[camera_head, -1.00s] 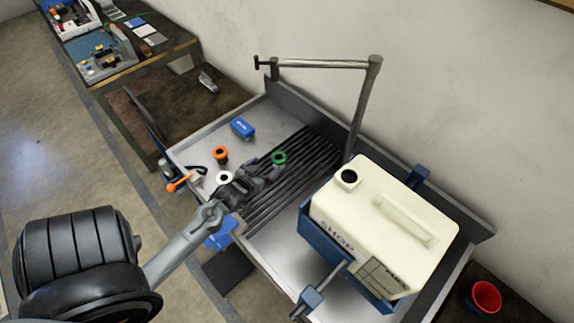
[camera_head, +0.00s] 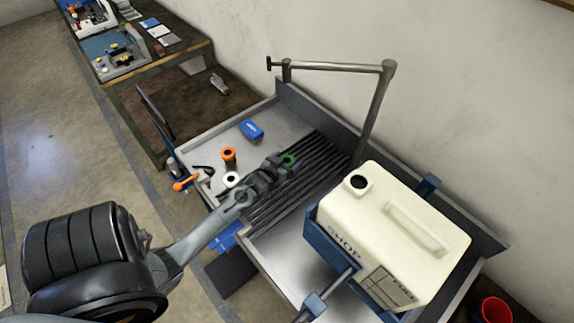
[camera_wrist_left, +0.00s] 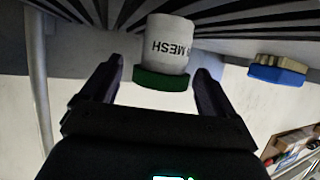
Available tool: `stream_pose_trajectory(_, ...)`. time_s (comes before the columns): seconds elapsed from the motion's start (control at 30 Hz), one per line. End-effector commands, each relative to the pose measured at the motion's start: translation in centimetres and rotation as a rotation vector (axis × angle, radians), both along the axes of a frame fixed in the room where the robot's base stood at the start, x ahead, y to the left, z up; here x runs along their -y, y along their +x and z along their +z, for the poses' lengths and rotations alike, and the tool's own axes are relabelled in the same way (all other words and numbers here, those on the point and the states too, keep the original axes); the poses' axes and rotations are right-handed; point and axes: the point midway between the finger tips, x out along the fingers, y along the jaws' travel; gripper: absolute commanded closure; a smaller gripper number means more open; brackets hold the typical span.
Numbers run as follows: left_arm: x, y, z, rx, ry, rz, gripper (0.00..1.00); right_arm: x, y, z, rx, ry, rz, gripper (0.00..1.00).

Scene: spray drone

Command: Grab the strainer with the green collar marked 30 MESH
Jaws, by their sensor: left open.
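The strainer with the green collar (camera_head: 289,160) stands on the dark slatted rack in the head view. In the left wrist view the strainer (camera_wrist_left: 166,50) shows a white body with the word MESH; the number is partly cut off. My left gripper (camera_head: 279,164) is open, with its fingers on either side of the green collar in the left wrist view (camera_wrist_left: 157,80). I cannot tell whether the fingers touch it. My right gripper is not in view.
A strainer with an orange collar (camera_head: 229,154) and a white-topped one (camera_head: 232,180) stand to the left on the metal tray. A large cream jug (camera_head: 400,225) in a blue holder stands at right, beside a grey pipe stand (camera_head: 372,110).

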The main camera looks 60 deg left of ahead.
Motion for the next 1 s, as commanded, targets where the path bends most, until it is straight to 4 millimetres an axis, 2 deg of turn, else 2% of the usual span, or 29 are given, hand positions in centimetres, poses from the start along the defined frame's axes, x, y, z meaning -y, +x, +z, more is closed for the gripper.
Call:
stream_pose_trajectory(0.13,-0.33,0.67,-0.30,0.000,0.000,-0.001,0.11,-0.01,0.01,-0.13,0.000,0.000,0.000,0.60)
stream_pose_trajectory(0.37,-0.34,0.67,-0.31,0.000,0.000,0.000,0.13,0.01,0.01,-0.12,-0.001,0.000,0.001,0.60)
stream_pose_trajectory(0.7,-0.33,0.63,-0.32,0.000,0.000,0.000,0.65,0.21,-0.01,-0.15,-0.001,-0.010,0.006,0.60)
stream_pose_trajectory(0.77,-0.33,0.64,-0.30,0.000,0.000,0.000,0.72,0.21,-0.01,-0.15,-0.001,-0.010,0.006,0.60)
stream_pose_trajectory(1.0,-0.34,0.64,-0.19,0.000,0.000,0.000,0.72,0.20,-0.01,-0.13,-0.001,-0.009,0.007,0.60)
